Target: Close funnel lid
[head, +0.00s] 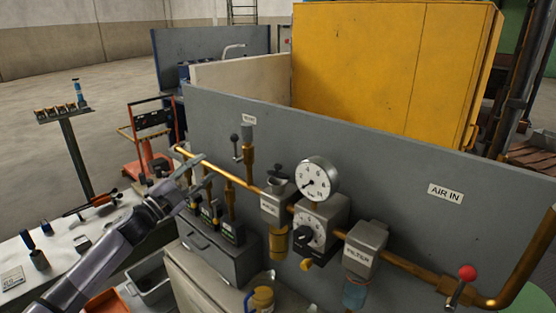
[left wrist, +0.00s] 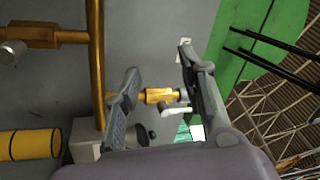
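A small grey funnel (head: 277,185) sits on top of the box-shaped unit (head: 274,208) on the brass pipe. A dark piece that looks like its lid (head: 280,169) stands raised above it, but it is small and hard to make out. My left gripper (head: 204,169) is open and empty, in front of the grey panel and to the left of the funnel, apart from it. The left wrist view shows its two fingers (left wrist: 158,62) spread, with a brass fitting (left wrist: 160,95) seen between them. My right gripper is in neither view.
A pressure gauge (head: 317,178) and regulator stand right of the funnel, then a filter (head: 365,245). The brass pipe (head: 400,265) runs along the grey panel (head: 400,175). A grey valve box (head: 215,250) stands below my gripper. A workbench (head: 20,265) is at left.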

